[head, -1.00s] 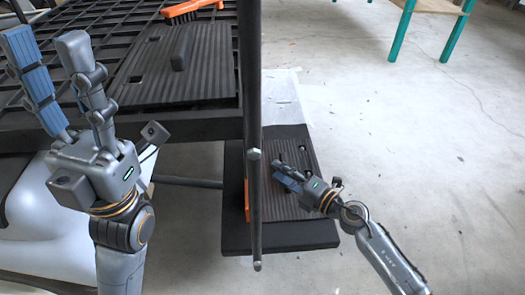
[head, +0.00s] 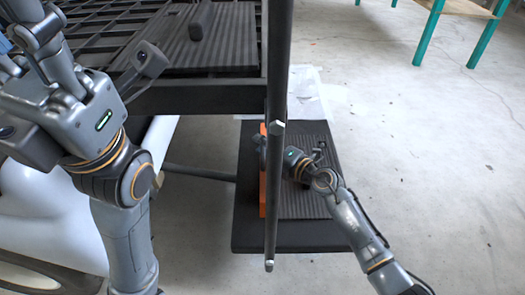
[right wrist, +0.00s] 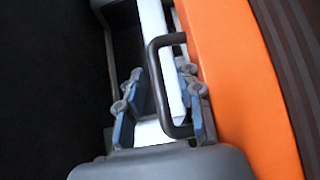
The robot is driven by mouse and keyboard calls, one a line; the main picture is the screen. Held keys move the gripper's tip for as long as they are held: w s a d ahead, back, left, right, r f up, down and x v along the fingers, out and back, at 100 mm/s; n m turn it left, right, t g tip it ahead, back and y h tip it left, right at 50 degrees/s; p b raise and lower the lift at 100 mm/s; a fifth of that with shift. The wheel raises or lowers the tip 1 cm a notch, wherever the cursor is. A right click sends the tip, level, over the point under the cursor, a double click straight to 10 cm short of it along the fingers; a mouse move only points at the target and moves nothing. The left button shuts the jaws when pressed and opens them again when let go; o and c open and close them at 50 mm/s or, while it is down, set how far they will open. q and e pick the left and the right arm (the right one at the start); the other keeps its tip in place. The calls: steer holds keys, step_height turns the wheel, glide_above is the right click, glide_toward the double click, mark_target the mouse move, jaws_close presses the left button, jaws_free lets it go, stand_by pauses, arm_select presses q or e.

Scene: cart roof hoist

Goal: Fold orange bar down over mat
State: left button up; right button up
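The orange bar (head: 263,190) runs along the left edge of the dark ribbed mat (head: 308,203) on the low black platform. It is partly hidden behind a vertical dark pole. In the right wrist view the orange bar (right wrist: 240,80) lies beside the fingers, with the ribbed mat (right wrist: 296,45) beyond it. My right gripper (right wrist: 158,92) has its blue-padded fingers apart, on either side of a dark U-shaped handle (right wrist: 154,75). In the head view its fingers are mostly behind the pole. My left gripper (head: 22,25) is at the upper left, empty, with its fingers spread and tips cut off.
The dark pole (head: 277,90) stands in front of the bar. A slatted black rack (head: 215,98) with another ribbed mat (head: 225,55) fills the upper left. A white rounded body is at lower left. Open concrete floor lies to the right; a teal-legged table (head: 430,30) stands far off.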

steer(key=shift+w+a, duration=0.15)
jaws_close()
steer(key=shift+f, duration=0.1)
